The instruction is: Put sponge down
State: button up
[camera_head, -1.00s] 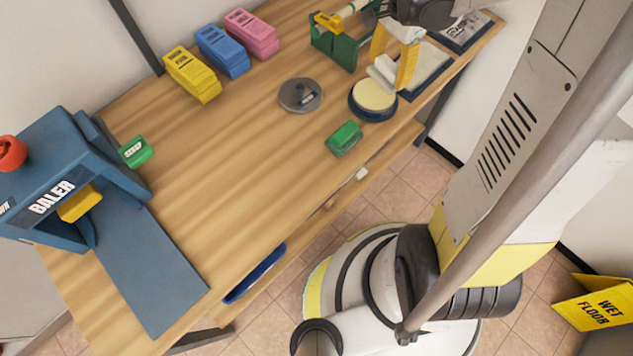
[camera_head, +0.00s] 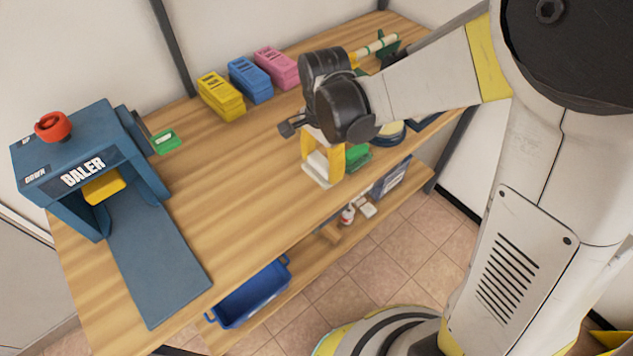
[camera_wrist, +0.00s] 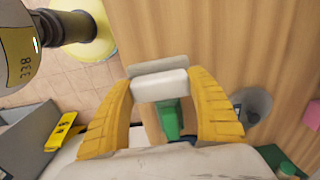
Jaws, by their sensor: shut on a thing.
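My gripper (camera_head: 322,158) has two yellow fingers, shut on a pale white block, which I take as the sponge (camera_head: 318,168). It is near the front edge of the wooden table (camera_head: 235,190), in front of a green block (camera_head: 357,157). I cannot tell whether the sponge touches the tabletop. In the wrist view the sponge (camera_wrist: 160,84) sits between the fingers, with a thin greyish layer on its far side. The green block (camera_wrist: 170,118) shows behind it there.
A blue baler (camera_head: 85,165) with a long plate stands at the left. Yellow (camera_head: 220,97), blue (camera_head: 250,80) and pink (camera_head: 276,68) stacks line the back. A blue bin (camera_head: 250,293) sits on the lower shelf. Tabletop between baler and gripper is clear.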

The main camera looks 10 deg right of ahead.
aim_at(316, 186)
jog(key=shift+a+f, duration=0.5)
jog(key=shift+a, duration=0.2)
jog(key=shift+f+b, duration=1.1)
jog(key=shift+f, duration=0.8)
jog(key=shift+f, duration=0.2)
jog(key=o, duration=1.1)
jog(key=shift+o, duration=0.2)
jog(key=shift+r, duration=0.1)
